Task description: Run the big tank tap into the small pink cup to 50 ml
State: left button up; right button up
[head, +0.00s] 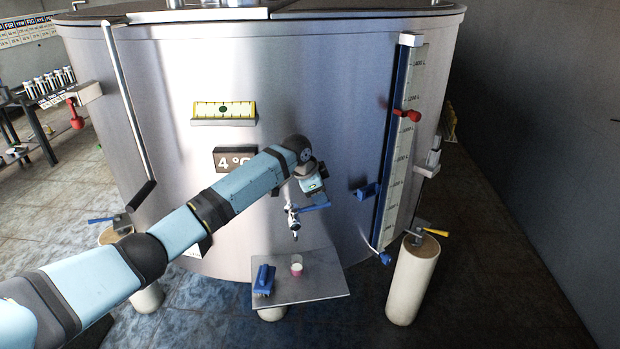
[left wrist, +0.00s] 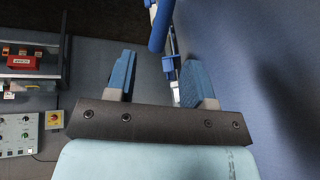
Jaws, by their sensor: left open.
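The big tank (head: 290,90) fills the middle of the head view. Its tap (head: 293,218) sticks out low on the front, with a blue lever (head: 316,207) pointing right. No stream shows below the spout. The small pink cup (head: 296,266) stands upright on a grey shelf (head: 325,288) under the tap; its contents are too small to tell. My left gripper (head: 318,194) is just above the lever, partly hidden by its wrist. In the left wrist view its jaws (left wrist: 160,80) are open and empty, with a blue bar (left wrist: 158,28) beyond them. My right gripper is out of view.
A level gauge (head: 398,150) with a red marker (head: 407,115) stands right of the tap. Tank legs, one a white post (head: 412,282), flank the shelf. Floor at the right is clear.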

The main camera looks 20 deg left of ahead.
pick_arm(q)
jog(key=v, duration=0.8)
jog(key=shift+b, duration=0.4)
jog(key=shift+f, duration=0.1)
jog(key=s+d+f+n+t+h, duration=0.1)
jog(key=s+d+f, duration=0.3)
jog(key=s+f, duration=0.3)
jog(key=s+d+f+n+t+p, duration=0.1)
jog(key=s+d+f, duration=0.25)
jog(key=f, duration=0.55)
jog(key=s+d+f+n+t+h, duration=0.1)
jog(key=s+d+f, duration=0.2)
jog(key=s+f, duration=0.4)
jog(key=s+f+n+t, duration=0.1)
jog(key=s+f+n, duration=0.1)
jog(key=s, duration=1)
jog(key=s+f+n+t+y, duration=0.1)
jog(key=s+f+n+t, duration=0.1)
jog(key=s, duration=1)
jog(key=shift+s+f+n+t+p, duration=0.3)
jog(key=shift+f+n+p, duration=0.25)
jog(key=shift+f, duration=0.3)
